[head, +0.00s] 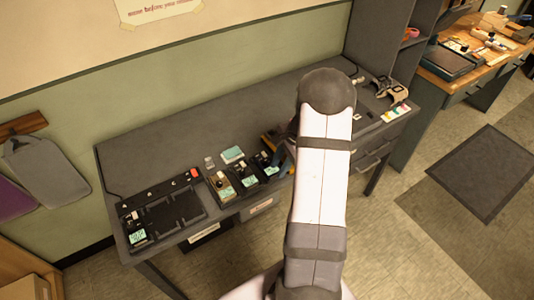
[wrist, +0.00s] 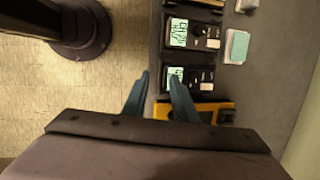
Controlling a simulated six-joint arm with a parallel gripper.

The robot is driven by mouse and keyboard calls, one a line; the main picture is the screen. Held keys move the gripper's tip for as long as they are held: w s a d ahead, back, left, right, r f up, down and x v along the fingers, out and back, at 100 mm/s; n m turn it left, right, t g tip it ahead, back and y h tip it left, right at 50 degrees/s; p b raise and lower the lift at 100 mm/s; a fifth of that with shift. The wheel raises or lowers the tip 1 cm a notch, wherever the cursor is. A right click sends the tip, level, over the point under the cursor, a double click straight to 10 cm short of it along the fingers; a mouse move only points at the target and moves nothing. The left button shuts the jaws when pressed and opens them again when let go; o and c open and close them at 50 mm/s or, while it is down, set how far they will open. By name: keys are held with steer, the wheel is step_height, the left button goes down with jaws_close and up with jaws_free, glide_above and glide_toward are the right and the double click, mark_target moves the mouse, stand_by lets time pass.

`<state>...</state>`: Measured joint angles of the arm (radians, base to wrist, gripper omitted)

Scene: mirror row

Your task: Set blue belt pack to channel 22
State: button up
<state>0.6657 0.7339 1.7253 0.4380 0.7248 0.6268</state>
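Several dark belt packs with pale green displays are on the desk; I cannot make out which is blue, and the channel digits are too small to read. One belt pack (head: 268,163) is nearest my gripper and also shows in the wrist view (wrist: 205,79). A second belt pack (head: 244,180) is beside it, also in the wrist view (wrist: 207,33). A third (head: 222,188) is further left. My gripper (wrist: 159,76) is open and empty at the desk's front edge. Its right finger overlaps the nearest pack's display end; contact is unclear. My arm mostly hides the gripper in the head view.
A yellow-orange object (wrist: 222,107) lies close beside the nearest pack, partly behind my gripper. A mint-topped block (head: 232,154) stands behind the packs. A dark rack (head: 175,213) at left holds another pack (head: 137,234). The desk's rear surface (head: 180,150) is clear.

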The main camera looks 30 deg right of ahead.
mark_target(265, 161)
steer(key=w+d+r+m+t, duration=0.1)
steer(key=w+m, duration=0.4)
steer(key=m, duration=0.6)
step_height(265, 161, up, 2)
steer(key=shift+d+r+t, duration=0.15)
steer(key=shift+d+t, duration=0.05)
steer(key=shift+t, duration=0.3)
steer(key=shift+w, duration=0.1)
steer(key=shift+p+x, duration=1.05)
steer(key=shift+x, duration=2.6)
jaws_close()
